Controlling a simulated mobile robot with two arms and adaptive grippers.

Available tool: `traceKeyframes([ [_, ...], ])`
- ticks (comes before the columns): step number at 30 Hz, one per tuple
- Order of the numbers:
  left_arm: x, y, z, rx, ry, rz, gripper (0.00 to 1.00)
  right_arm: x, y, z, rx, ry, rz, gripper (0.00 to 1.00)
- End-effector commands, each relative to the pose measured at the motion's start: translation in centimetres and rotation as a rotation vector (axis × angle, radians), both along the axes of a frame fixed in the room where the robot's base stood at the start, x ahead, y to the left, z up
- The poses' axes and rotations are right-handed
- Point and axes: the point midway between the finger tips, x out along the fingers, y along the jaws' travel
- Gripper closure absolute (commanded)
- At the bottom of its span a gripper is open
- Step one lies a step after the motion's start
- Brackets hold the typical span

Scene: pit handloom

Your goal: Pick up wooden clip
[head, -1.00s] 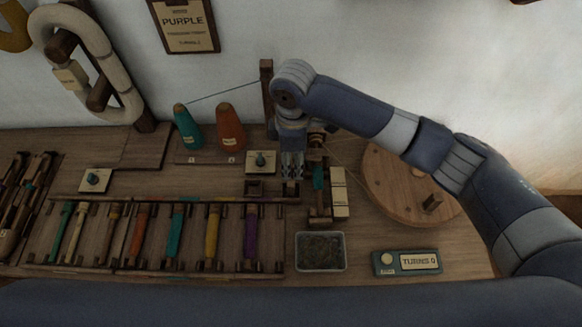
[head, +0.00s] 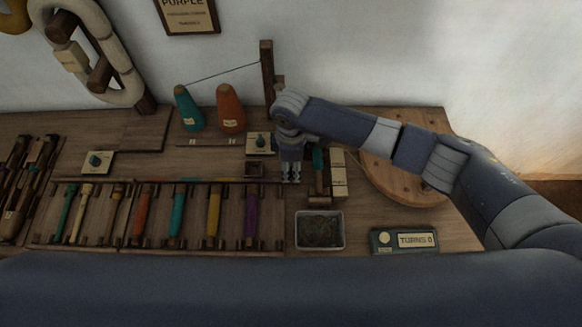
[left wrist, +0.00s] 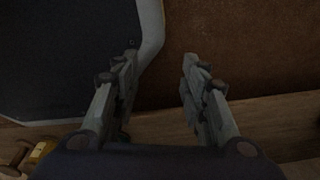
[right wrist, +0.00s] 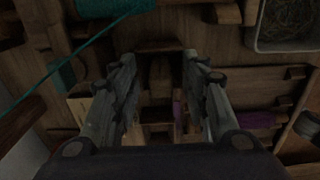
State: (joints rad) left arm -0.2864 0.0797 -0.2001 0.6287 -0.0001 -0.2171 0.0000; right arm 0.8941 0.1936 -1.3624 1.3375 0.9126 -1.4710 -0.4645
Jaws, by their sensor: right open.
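A small dark wooden piece (right wrist: 160,72), which looks like the wooden clip, shows between my right gripper's fingers in the right wrist view. It is dim, and I cannot tell its exact outline. In the head view I cannot pick it out near the fingertips. My right gripper (head: 291,180) points down over the bench, left of the teal-wound bobbin (head: 318,160). Its fingers (right wrist: 160,62) are apart and hold nothing. My left gripper (left wrist: 160,62) is open and empty in the left wrist view; it is out of the head view.
A rack of coloured bobbins (head: 177,213) lies in front left. A grey tray (head: 320,244), a turns counter (head: 404,241) and a round wooden wheel (head: 385,182) are to the right. Two cones (head: 230,108) stand behind.

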Motion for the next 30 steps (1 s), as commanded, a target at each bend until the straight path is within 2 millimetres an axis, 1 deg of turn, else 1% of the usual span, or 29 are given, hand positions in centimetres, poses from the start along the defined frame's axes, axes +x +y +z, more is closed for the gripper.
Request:
traceKeyframes([
  [4, -1.3, 0.1, -0.1, 0.002, 0.019, 0.0, 0.6, 0.0, 0.0, 0.0, 0.0, 0.0, 0.001, 0.58],
  [5, -1.5, 0.1, -0.1, 0.002, 0.023, 0.0, 0.6, 0.0, 0.0, 0.0, 0.0, 0.0, 0.001, 0.61],
  [6, -1.9, 0.1, -0.1, 0.003, 0.028, 0.0, 0.6, 0.0, 0.0, 0.0, 0.0, 0.0, 0.001, 0.7],
  [8, -2.3, 0.2, -0.2, 0.004, 0.035, 0.0, 0.6, 0.0, 0.0, 0.0, 0.0, 0.0, 0.001, 0.83],
  [9, -2.5, 0.2, -0.2, 0.004, 0.038, 0.0, 0.6, 0.0, 0.0, 0.0, 0.0, 0.0, 0.001, 0.92],
  [10, -2.6, 0.2, -0.2, 0.003, 0.039, 0.0, 0.6, 0.0, 0.0, 0.0, 0.0, 0.0, 0.001, 0.95],
  [16, -2.5, 0.2, -0.2, 0.004, 0.037, 0.0, 0.6, 0.0, 0.0, 0.0, 0.0, 0.0, 0.001, 0.95],
  [23, -1.6, 0.1, -0.1, 0.002, 0.023, 0.0, 0.6, 0.0, 0.0, 0.3, 0.0, 0.0, 0.0, 0.95],
  [26, -1.3, 0.1, -0.2, 0.002, 0.018, 0.0, 0.6, 0.1, 0.0, 0.9, 0.001, 0.0, 0.001, 0.95],
  [29, -1.2, 0.1, -0.3, 0.002, 0.018, 0.0, 0.6, 0.1, 0.1, 2.2, 0.002, -0.001, 0.002, 0.95],
  [30, -1.3, 0.1, -0.3, 0.002, 0.018, 0.0, 0.6, 0.1, 0.1, 2.9, 0.004, -0.002, 0.002, 0.95],
])
